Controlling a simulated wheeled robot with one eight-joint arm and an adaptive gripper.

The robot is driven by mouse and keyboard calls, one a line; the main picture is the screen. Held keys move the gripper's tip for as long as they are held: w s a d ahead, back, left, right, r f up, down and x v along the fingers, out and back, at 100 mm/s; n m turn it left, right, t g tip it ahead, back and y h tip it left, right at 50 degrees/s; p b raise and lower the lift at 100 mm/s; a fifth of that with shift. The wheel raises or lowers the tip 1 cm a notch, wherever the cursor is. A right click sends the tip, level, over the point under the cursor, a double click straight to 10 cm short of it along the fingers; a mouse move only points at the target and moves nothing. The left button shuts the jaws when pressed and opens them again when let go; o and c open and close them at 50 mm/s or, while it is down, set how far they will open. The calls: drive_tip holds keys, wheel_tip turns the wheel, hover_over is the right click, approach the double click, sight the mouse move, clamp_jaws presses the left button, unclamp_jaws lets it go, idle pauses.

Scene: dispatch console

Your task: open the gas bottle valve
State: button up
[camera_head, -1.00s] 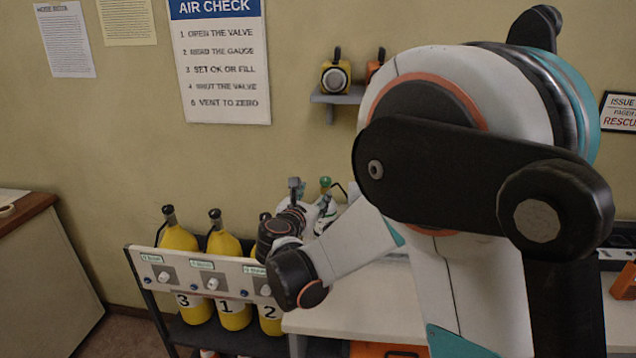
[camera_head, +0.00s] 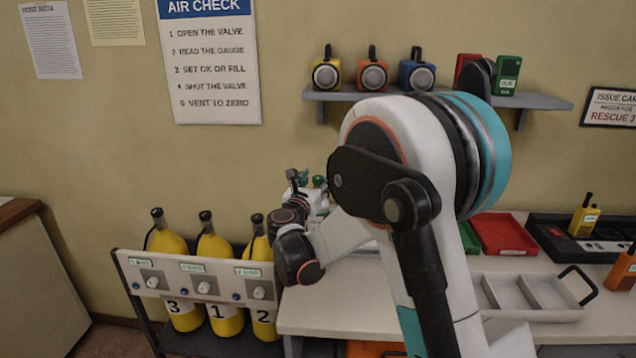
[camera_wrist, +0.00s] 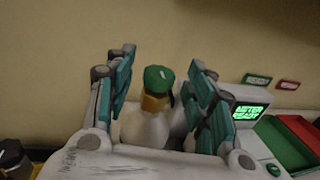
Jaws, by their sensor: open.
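A white gas bottle (camera_wrist: 145,128) with a brass neck (camera_wrist: 153,103) and a green valve knob (camera_wrist: 158,79) stands upright in the wrist view. My gripper (camera_wrist: 164,68) is open, with one teal finger on each side of the knob. I see gaps between the fingers and the knob, and no clear contact. In the head view the green knob (camera_head: 319,181) shows just beyond my gripper (camera_head: 305,184). My wrist and forearm hide most of the bottle there.
A rack panel (camera_head: 200,279) with yellow cylinders stands left of the white table (camera_head: 335,312). A screen unit (camera_wrist: 250,115) and trays are right of the bottle. A wall shelf (camera_head: 440,97) holds several devices. My arm crosses the table.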

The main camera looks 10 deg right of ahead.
drive_tip(key=shift+x, duration=1.2)
drive_tip(key=c, duration=1.1)
